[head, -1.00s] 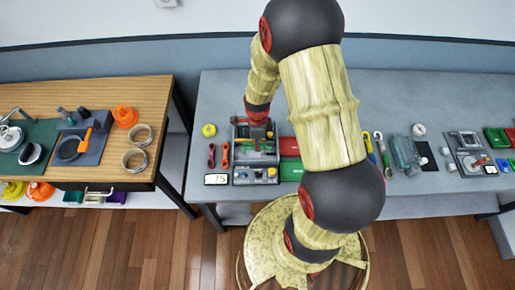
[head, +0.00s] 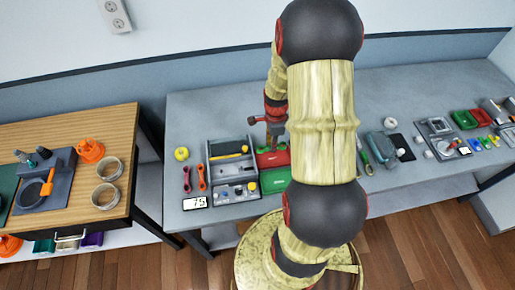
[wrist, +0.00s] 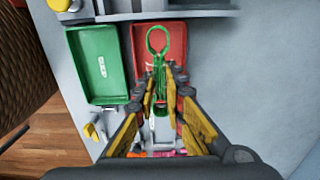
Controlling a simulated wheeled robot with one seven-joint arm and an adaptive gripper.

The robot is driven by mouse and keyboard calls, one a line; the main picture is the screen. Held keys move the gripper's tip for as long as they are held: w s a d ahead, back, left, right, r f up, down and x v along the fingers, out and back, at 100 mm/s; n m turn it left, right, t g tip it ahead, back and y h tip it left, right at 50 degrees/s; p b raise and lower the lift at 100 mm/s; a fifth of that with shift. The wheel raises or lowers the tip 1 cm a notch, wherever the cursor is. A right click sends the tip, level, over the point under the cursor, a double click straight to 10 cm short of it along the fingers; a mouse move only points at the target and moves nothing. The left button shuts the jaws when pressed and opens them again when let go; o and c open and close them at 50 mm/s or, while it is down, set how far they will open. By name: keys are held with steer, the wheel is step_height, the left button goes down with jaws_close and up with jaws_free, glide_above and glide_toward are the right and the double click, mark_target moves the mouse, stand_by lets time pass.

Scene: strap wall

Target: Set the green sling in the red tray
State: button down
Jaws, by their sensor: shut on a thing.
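The green sling (wrist: 157,41) shows a ring-shaped end in the wrist view, with the rest running back between my fingers. My gripper (wrist: 161,78) is shut on it. The sling lies over the red tray (wrist: 175,32) in the picture; its height above the tray floor is hard to tell. In the head view my gripper (head: 274,142) points down at the red tray (head: 265,160), and the sling is not clearly seen there. A green tray (head: 274,181) sits in front of the red one; it also shows in the wrist view (wrist: 90,88).
A grey organizer (head: 219,178) stands just left of the trays, with a yellow item in it. Red and orange shackles, a yellow roll (head: 182,154) and a display reading 75 (head: 195,203) lie further left. Tools lie to the right. The bench behind is clear.

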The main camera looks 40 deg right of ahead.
steer(key=shift+s+d+f, duration=0.2)
steer(key=shift+s+d, duration=0.15)
steer(key=shift+d, duration=0.15)
steer(key=shift+f+b, duration=2.1)
steer(key=shift+f, duration=0.75)
steer(key=shift+f, duration=0.2)
steer(key=c, duration=1.8)
jaws_free()
steer(key=shift+o, duration=1.3)
steer(key=shift+o, duration=0.8)
steer(key=shift+r, duration=0.1)
